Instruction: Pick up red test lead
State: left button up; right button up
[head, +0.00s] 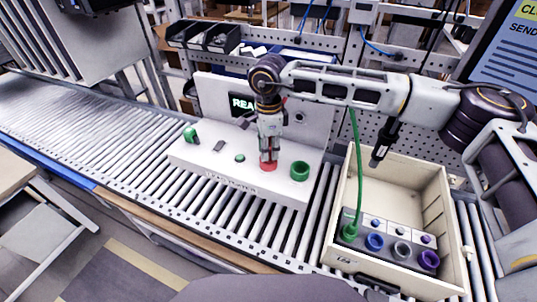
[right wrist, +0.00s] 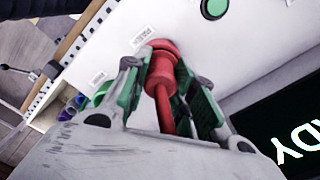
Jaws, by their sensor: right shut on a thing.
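The red test lead (right wrist: 162,72) is a thick red plug with a thinner red stem. It stands at a red fitting (head: 268,167) on the white tester (head: 222,173); I cannot tell whether it is seated or just clear. My right gripper (head: 268,148) comes down from above and is shut on the red lead. In the right wrist view its green-padded fingers (right wrist: 172,85) sit on either side of the plug. My left gripper is not in view.
A cream crate (head: 440,196) at the right holds a grey block with several coloured sockets. A green lead (head: 357,170) rises from one socket. A green ring (head: 300,170) is right of the red fitting. The tester display (head: 243,103) is partly hidden. The roller conveyor (head: 80,120) is clear at left.

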notch_tip(320, 180, up, 9)
jog(key=b, duration=0.2)
jog(key=shift+b, duration=0.4)
jog(key=shift+r, duration=0.55)
jog(key=shift+f, duration=0.1)
